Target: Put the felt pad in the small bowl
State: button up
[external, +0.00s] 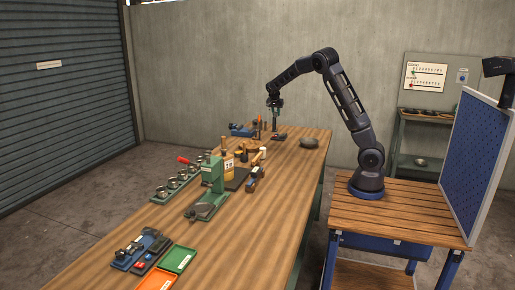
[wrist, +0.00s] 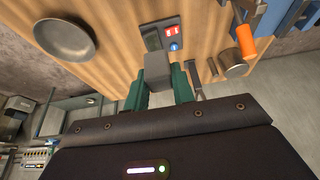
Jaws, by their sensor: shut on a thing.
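My gripper (external: 275,103) is above the far part of the long wooden table. In the wrist view its green fingers (wrist: 160,84) are shut on a grey block-like piece, which I take to be the felt pad (wrist: 157,66). The pad is held above the table, near a dark tray with red and blue items. A grey round bowl (wrist: 64,38) sits on the table to the left in the wrist view, apart from the gripper. In the external view this bowl (external: 310,143) is right of the gripper. It looks empty in the wrist view.
The dark tray (wrist: 164,36) is just beyond the pad. A metal cup (wrist: 234,64) and an orange-handled tool (wrist: 246,40) stand to the right. Table around the bowl is clear.

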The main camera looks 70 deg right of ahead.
jog(key=s+d+f+m+g, duration=0.1)
jog(key=s+f+m, duration=0.2)
jog(key=s, duration=0.5)
jog(key=s+d+f+m+g+y, duration=0.1)
jog(key=s+f+m, duration=0.15)
jog(key=s, duration=0.55)
jog(key=s+d+f+m+g, duration=0.1)
jog(key=s+f+m, duration=0.15)
jog(key=s, duration=0.55)
jog(key=shift+m, duration=0.4)
jog(key=shift+w+d+f, duration=0.1)
jog(key=shift+f, duration=2.4)
jog(key=shift+d+f, duration=0.1)
jog(key=shift+f, duration=2.35)
jog(key=o, duration=1)
jog(key=shift+o, duration=0.2)
